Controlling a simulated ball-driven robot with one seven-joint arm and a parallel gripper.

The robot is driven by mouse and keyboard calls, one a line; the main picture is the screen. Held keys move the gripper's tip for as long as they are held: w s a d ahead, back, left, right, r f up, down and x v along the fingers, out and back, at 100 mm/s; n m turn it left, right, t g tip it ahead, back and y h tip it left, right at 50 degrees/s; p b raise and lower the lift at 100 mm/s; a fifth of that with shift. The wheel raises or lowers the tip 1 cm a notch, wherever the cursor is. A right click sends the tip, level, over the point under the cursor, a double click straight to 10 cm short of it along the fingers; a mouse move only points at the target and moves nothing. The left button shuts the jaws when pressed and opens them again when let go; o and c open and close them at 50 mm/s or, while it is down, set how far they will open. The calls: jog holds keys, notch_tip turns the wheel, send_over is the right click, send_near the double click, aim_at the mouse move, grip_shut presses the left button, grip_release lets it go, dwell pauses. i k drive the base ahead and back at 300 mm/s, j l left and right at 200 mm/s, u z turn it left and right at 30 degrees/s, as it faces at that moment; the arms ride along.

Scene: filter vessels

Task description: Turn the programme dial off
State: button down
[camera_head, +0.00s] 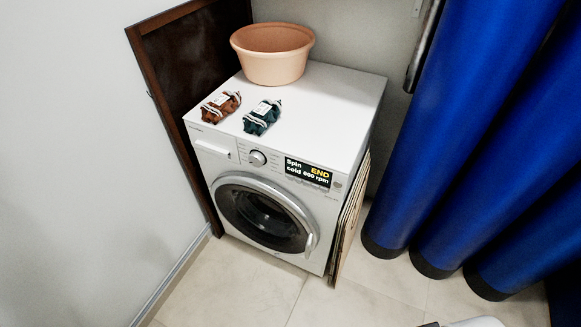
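The programme dial (257,158) is a round silver knob on the front panel of a white washing machine (345,100). It sits between the detergent drawer (213,148) on the left and the black display (308,173) on the right. The dial's pointer is too small to read. The round door (265,215) below looks shut. My gripper is not in view; a small white and dark part at the bottom edge may be mine.
A peach-coloured basin (272,55) and two small bundles, one brown (221,105) and one dark green (262,117), sit on the machine's top. Blue curtains (470,130) hang at right. Flat boards (350,220) lean against the machine's right side. The tiled floor (350,300) in front looks clear.

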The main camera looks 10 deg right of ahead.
aim_at(255, 159)
jog(key=i+j, duration=0.9)
jog(key=j, duration=0.1)
